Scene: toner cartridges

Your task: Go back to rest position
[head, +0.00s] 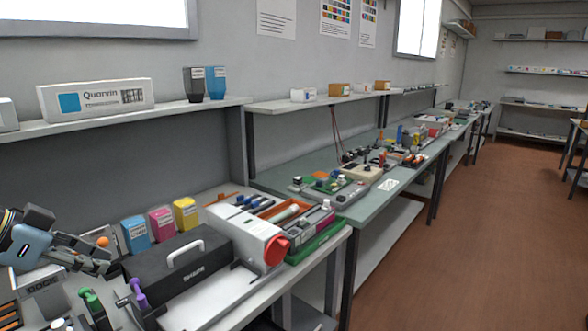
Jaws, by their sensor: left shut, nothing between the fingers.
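My left gripper (112,262) comes in from the left, low over the left end of the near bench. Its dark fingers are shut and empty, pointing right. They are in front of the blue toner cartridge (137,235) and left of the black case (175,268) with a white handle. A small orange ball shape shows just above the fingers. A magenta cartridge (161,224) and a yellow cartridge (185,213) stand in a row to the right of the blue one. My right gripper is not in the picture.
A white unit with a red round cap (277,250) stands right of the case. Green and purple-handled tools (138,293) stand at the front left. A wall shelf (120,118) above holds a Quorvin box (97,98) and two cartridges. The brown floor (480,200) at right is open.

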